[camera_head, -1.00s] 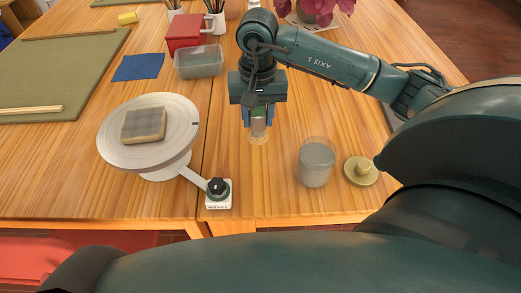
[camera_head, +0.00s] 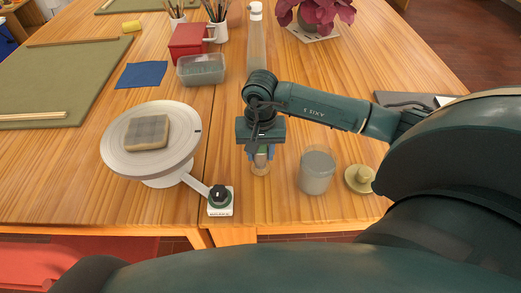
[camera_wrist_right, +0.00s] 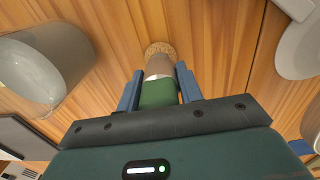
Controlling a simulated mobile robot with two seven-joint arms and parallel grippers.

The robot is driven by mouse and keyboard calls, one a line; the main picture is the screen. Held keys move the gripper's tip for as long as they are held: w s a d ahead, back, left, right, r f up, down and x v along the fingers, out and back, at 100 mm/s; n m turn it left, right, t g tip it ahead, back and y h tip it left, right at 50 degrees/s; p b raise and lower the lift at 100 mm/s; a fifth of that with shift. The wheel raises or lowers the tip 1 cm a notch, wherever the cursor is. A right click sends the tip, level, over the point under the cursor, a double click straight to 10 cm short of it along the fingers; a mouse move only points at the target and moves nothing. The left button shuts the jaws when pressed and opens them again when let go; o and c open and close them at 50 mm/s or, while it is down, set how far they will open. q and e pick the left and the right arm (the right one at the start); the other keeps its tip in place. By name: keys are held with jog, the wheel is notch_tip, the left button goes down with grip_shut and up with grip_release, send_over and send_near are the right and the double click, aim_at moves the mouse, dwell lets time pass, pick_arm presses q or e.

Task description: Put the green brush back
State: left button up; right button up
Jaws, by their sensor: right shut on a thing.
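My right gripper (camera_head: 260,153) is shut on the green brush, low over the table between the wheel and the glass jar. In the head view only the lower end of the brush (camera_head: 261,168) shows below the fingers. In the right wrist view the two blue fingers (camera_wrist_right: 160,92) stand on either side of its green part (camera_wrist_right: 159,93). A pale band and a tan bristle end (camera_wrist_right: 160,50) point away from the gripper. I cannot tell whether the bristles touch the table. My left gripper is not in view.
A glass jar (camera_head: 317,172) and a yellowish lidded dish (camera_head: 360,180) stand right of the gripper. The round wheel (camera_head: 115,155) with a grey block (camera_head: 147,132) is left. Brush cups (camera_head: 217,30), a red box (camera_head: 188,42), a clear tub (camera_head: 201,72) and a bottle (camera_head: 256,45) stand behind.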

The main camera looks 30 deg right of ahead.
jog(key=shift+f, duration=0.15)
jog(key=o, duration=1)
jog(key=shift+r, duration=0.4)
notch_tip(320, 180, up, 11)
jog(key=shift+f+b, duration=0.15)
jog(key=shift+b, duration=0.25)
jog(key=shift+r, duration=0.45)
